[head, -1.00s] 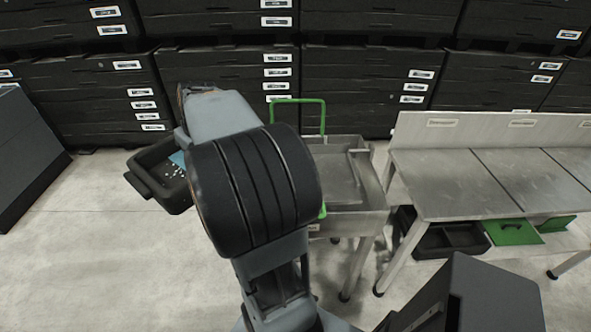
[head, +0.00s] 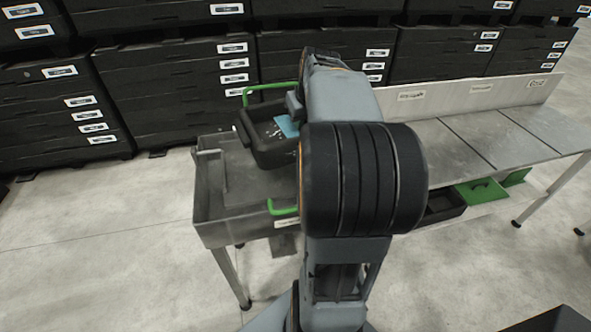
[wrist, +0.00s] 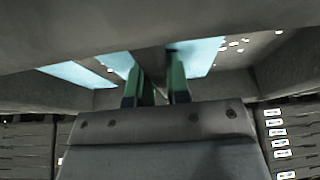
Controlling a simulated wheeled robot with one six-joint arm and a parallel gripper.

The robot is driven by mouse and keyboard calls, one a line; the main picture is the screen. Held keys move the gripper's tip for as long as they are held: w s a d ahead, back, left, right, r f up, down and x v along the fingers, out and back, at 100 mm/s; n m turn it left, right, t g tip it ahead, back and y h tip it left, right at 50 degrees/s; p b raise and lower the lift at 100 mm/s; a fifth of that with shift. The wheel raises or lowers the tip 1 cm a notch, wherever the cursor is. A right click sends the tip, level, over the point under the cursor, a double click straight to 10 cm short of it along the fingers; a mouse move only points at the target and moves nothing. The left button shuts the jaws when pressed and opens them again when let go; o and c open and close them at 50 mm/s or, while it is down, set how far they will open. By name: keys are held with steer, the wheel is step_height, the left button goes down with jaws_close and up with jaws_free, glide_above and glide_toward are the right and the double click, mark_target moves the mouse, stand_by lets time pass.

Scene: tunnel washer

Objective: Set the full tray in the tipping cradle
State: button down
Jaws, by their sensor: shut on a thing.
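The black tray (head: 262,151) hangs in the air over the left part of a grey metal stand, with blue pieces and small white bits inside. In the wrist view its wall (wrist: 70,42) crosses the top of the picture. My gripper (wrist: 155,82) is shut on the tray's wall, its green-sided fingers reaching up to it. My own arm hides the gripper in the head view. Green bars at the back (head: 268,88) and front (head: 284,209) of the stand look like the tipping cradle; my arm hides part of it.
The metal stand (head: 215,220) has raised edges. A long metal bench (head: 480,135) adjoins on the right, with a black tray (head: 440,207) and a green lid (head: 482,192) on its lower shelf. Black drawer stacks (head: 180,80) line the back. The floor at left is clear.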

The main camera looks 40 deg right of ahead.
mark_target(296, 131)
steer(key=s+d+b, duration=0.1)
steer(key=s+d+f+m+b, duration=0.1)
steer(key=d, duration=0.1)
steer(key=s+d+f+m+b, duration=0.1)
steer(key=s+d, duration=0.1)
steer(key=shift+h+b, duration=0.35)
steer(key=shift+h, duration=0.05)
steer(key=w+a+f, duration=0.1)
steer(key=w, duration=0.1)
steer(key=w+a+f, duration=0.1)
steer(key=w+a, duration=0.1)
steer(key=w, duration=0.1)
steer(key=w+a+f, duration=0.1)
steer(key=w+f, duration=0.1)
steer(key=shift+w+a, duration=0.2)
steer(key=shift+w, duration=0.1)
steer(key=shift+w+a+f, duration=0.35)
steer(key=shift+w+f, duration=0.25)
steer(key=shift+f, duration=0.25)
steer(key=shift+w+a+f, duration=0.3)
steer(key=shift+w+f, duration=0.25)
steer(key=shift+f, duration=0.35)
steer(key=shift+w+a+f, duration=0.35)
steer(key=shift+w+f, duration=0.25)
steer(key=shift+f, duration=0.25)
step_height(296, 131, down, 2)
steer(key=shift+w+a+f, duration=0.1)
steer(key=shift+w+f, duration=0.05)
steer(key=shift+f, duration=0.55)
